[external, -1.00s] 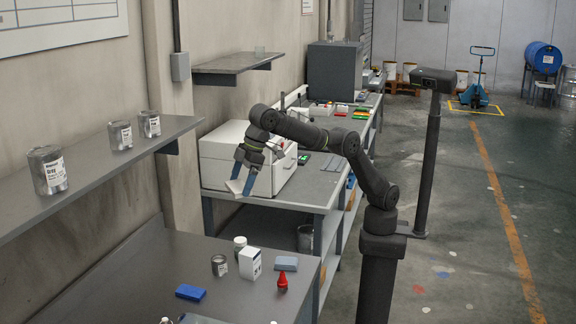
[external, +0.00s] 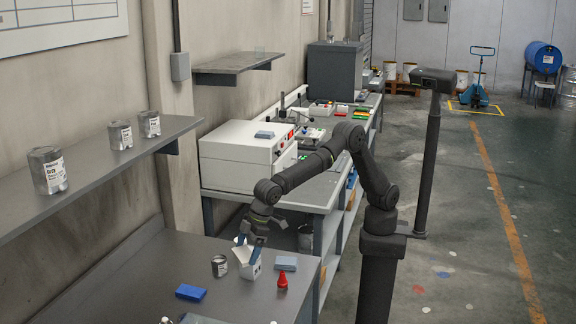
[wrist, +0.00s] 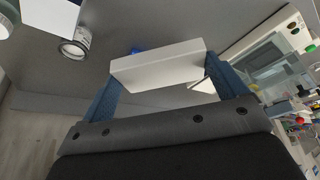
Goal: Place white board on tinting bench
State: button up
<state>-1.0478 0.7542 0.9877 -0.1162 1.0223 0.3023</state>
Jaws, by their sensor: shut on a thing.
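My gripper (external: 250,246) is shut on the white board (wrist: 157,65), a flat pale slab spanning the two blue fingers in the wrist view. In the external view the gripper points down over the near grey bench (external: 140,270). There the board is hard to separate from the white carton (external: 247,267) beside the fingers. I cannot tell whether the board touches the bench or the carton. No label shows which bench is the tinting bench.
A small can (external: 219,266), a blue block (external: 191,293), a grey-blue block (external: 285,263) and a red bottle (external: 282,283) stand close around the gripper. The bench's left part is clear. A shelf with cans (external: 47,170) overhangs at left.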

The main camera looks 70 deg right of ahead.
aim_at(246, 299)
notch_tip(246, 299, down, 17)
jog(key=shift+f, duration=0.1)
dwell(0.3)
jog(key=shift+f, duration=0.1)
jog(key=o, duration=0.7)
jog(key=v, duration=1.2)
